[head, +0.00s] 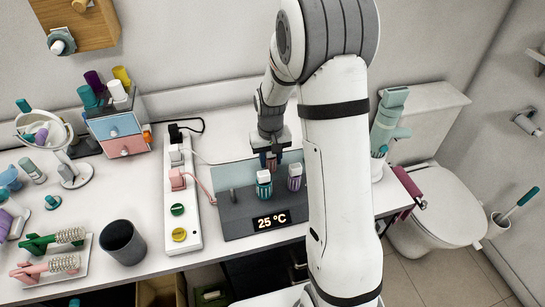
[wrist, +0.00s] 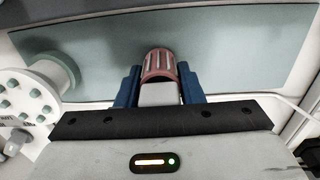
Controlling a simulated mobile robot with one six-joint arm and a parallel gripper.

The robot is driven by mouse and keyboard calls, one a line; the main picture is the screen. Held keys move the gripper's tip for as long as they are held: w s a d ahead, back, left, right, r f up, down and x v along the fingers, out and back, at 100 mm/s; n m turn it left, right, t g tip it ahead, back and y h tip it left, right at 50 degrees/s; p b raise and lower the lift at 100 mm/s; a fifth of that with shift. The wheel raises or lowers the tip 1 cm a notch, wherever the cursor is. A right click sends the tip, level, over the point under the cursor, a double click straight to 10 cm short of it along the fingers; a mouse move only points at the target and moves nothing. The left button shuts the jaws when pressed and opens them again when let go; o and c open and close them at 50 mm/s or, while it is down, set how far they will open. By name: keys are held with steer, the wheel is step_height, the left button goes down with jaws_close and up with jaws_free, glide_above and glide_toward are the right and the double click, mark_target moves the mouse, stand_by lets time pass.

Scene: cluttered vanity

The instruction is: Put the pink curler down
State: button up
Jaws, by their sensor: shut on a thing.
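The pink curler (wrist: 158,63), with pale ribs, is between the blue fingers of my gripper (wrist: 160,90) in the wrist view. My gripper is shut on it. In the head view my gripper (head: 271,160) points down over the rear of the grey heater (head: 238,218), whose display reads 25 °C. The curler is mostly hidden there, and I cannot tell whether it touches the heater. A teal-and-white curler (head: 264,186) and a purple-and-white curler (head: 295,177) stand on the heater, in front of my gripper and to its right.
A white power strip (head: 181,215) with plugs and cords lies left of the heater. A dark cup (head: 122,242) and a tray (head: 82,273) with green and pink brushes stand further left. A teal hair tool (head: 388,122) stands at the right. A small drawer box (head: 119,134) is behind.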

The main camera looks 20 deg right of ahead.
steer(key=shift+f, duration=0.1)
steer(key=o, duration=1.1)
steer(key=shift+c, duration=0.2)
step_height(320, 180, up, 11)
steer(key=shift+r+b, duration=0.1)
steer(key=shift+b, duration=0.25)
steer(key=shift+s+r, duration=0.2)
steer(key=shift+r, duration=0.45)
steer(key=s+r+t, duration=0.1)
steer(key=s+r, duration=0.1)
steer(key=s, duration=0.9)
steer(key=s+a+r+t, duration=0.1)
steer(key=s+r+t, duration=0.1)
steer(key=s, duration=0.9)
steer(key=shift+r, duration=0.75)
